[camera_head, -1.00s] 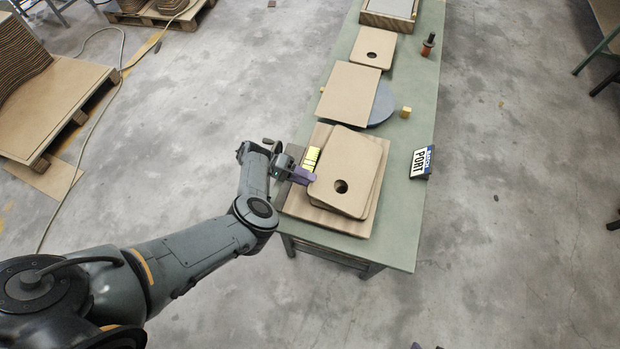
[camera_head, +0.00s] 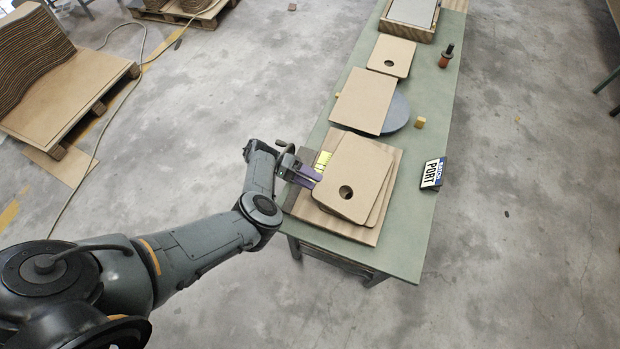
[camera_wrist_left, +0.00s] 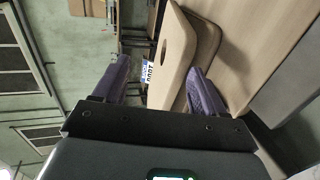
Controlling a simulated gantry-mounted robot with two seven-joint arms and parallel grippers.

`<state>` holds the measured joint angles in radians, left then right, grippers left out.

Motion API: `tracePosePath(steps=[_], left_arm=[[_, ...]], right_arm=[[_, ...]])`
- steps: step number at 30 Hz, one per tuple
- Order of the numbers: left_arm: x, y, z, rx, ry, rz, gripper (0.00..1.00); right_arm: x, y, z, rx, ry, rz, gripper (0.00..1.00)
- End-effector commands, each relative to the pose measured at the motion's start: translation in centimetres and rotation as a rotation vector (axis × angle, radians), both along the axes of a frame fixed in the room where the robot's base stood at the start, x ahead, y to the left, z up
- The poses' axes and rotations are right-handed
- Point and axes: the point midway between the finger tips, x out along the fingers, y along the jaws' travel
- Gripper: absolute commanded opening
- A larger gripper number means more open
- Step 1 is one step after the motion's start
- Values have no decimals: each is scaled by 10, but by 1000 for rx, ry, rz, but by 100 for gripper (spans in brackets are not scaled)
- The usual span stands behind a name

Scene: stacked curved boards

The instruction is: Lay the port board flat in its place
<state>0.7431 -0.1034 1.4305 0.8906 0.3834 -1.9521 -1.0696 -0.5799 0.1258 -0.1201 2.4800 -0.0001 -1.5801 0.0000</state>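A tan board with a round hole (camera_head: 352,168) lies on top of a stack at the near end of the bench. It sits askew over another tan board (camera_head: 381,208), on a larger wood-grained board (camera_head: 362,233). My left gripper (camera_head: 312,174) is at the stack's left edge. In the left wrist view, its purple fingers (camera_wrist_left: 158,82) are spread apart. The holed board's edge (camera_wrist_left: 172,72) shows between them, nearer the right finger; contact cannot be told. A sign reading BATCH PORT (camera_head: 432,174) stands on the bench, right of the stack. My right gripper is not in view.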

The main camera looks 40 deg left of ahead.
Motion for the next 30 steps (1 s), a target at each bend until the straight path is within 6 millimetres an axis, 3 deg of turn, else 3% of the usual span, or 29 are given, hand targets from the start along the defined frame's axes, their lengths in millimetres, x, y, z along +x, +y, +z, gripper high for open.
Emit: tracePosePath(steps=[8,14,24,30], left_arm=[[-2,6,1,2,1,2,70],[-9,30,10,3,1,3,70],[-26,80,28,1,1,1,70],[-31,95,31,0,0,0,70]], right_arm=[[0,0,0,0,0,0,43],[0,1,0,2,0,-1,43],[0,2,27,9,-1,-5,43],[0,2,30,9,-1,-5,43]])
